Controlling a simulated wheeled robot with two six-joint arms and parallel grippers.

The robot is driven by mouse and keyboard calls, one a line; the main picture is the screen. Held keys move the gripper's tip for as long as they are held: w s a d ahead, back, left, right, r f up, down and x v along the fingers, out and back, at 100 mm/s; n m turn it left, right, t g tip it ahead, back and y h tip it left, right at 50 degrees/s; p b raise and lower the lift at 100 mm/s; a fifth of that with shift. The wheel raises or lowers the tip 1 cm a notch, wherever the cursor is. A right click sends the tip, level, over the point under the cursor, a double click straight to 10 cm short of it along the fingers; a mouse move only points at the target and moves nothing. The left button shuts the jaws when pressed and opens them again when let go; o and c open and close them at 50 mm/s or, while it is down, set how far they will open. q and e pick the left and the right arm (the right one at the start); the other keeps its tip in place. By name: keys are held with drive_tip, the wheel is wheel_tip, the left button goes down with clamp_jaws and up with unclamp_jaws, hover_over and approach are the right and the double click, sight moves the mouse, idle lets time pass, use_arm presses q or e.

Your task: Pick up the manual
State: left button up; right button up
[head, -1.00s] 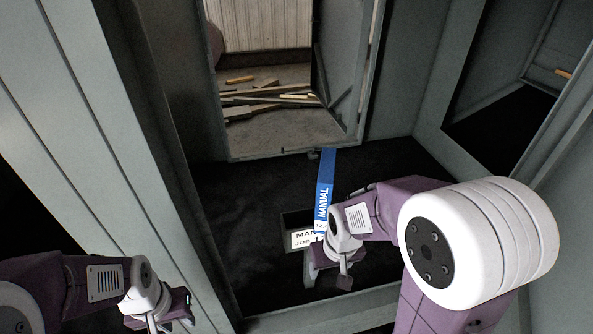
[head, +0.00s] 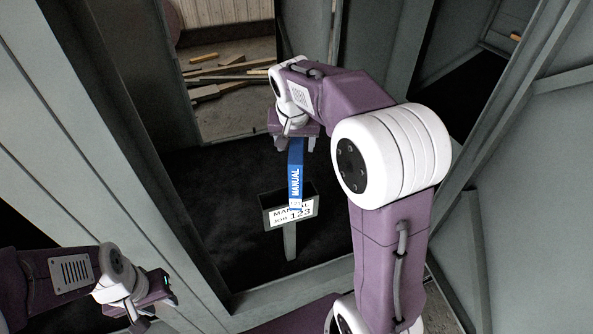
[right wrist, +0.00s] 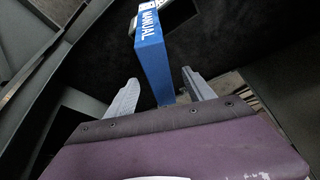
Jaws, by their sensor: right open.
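The manual (head: 295,172) is a narrow blue binder with white "MANUAL" lettering on its spine. It stands upright in a dark holder (head: 268,205) on a post, with a white sign reading "MANUAL JOB 123". My right gripper (head: 295,143) is at the manual's upper end, which it partly hides in the head view. In the right wrist view, the right gripper's (right wrist: 160,77) fingers are apart, with the blue manual (right wrist: 150,55) showing between them and gaps on both sides. My left gripper (head: 158,305) is at the lower left, away from the manual; its jaws are unclear.
Grey panel walls (head: 70,130) enclose a dark floor (head: 225,235). An opening behind shows loose wooden planks (head: 210,90) on the ground. A low grey sill (head: 270,298) crosses the front. The dark floor around the holder looks clear.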

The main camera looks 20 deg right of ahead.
sight(296, 149)
drive_tip(key=p+x, duration=0.1)
drive_tip(key=x, duration=0.2)
drive_tip(key=shift+w+d+f, duration=0.1)
drive_tip(key=shift+w+f, duration=0.05)
drive_tip(key=shift+f, duration=0.2)
drive_tip(key=shift+f+p, duration=0.3)
drive_tip(key=shift+p, duration=0.05)
drive_tip(key=p+x, duration=0.1)
drive_tip(key=x, duration=0.3)
drive_tip(key=shift+f, duration=0.35)
drive_tip(key=shift+f, duration=0.25)
clamp_jaws()
